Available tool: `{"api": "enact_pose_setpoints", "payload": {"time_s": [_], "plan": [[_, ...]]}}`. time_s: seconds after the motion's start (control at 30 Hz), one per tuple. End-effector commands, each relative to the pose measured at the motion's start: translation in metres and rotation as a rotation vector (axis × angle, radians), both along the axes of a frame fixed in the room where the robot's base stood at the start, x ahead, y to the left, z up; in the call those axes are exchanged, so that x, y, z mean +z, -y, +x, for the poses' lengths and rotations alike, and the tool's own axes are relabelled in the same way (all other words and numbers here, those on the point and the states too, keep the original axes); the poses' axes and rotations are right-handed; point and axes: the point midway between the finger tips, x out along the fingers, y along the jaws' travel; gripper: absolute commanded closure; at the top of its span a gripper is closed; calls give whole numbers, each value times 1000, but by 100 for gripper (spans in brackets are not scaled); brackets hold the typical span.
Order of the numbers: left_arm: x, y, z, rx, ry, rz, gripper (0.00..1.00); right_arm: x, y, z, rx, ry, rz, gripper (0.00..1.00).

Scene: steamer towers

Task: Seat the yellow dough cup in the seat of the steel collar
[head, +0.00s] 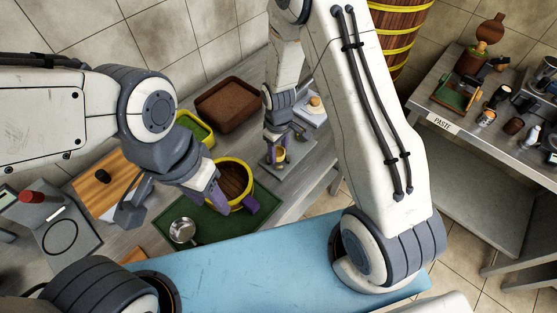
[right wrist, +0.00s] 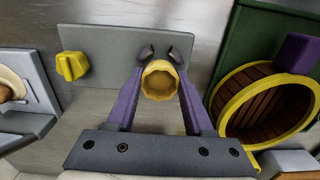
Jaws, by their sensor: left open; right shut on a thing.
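My right gripper (right wrist: 161,58) is shut on the yellow dough cup (right wrist: 160,80), with purple fingers on both sides of it. The cup's scalloped mouth faces the wrist camera. Cup (head: 279,155) and right gripper (head: 278,148) also show in the head view, over a grey plate (right wrist: 205,45). A shiny round steel piece (head: 183,231) on the green mat may be the steel collar; I cannot tell its seat. My left gripper (head: 218,194) is at the near left side of the yellow-rimmed wooden steamer; its finger gap is hard to see.
The steamer (right wrist: 222,100) stands on the green mat (head: 215,228), right of the cup in the wrist view. A yellow knob (right wrist: 72,66) sits on the grey plate. A brown tray (head: 228,103) and a cutting board (head: 98,185) are on the bench.

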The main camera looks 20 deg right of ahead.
Motion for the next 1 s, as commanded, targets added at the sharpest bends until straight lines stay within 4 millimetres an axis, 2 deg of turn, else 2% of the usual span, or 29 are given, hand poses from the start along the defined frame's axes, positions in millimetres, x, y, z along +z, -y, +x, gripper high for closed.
{"api": "enact_pose_setpoints", "payload": {"time_s": [1.0], "plan": [[-6, 0, 0, 0, 0, 0, 50, -8, 0, 0, 0, 0, 0, 100]]}}
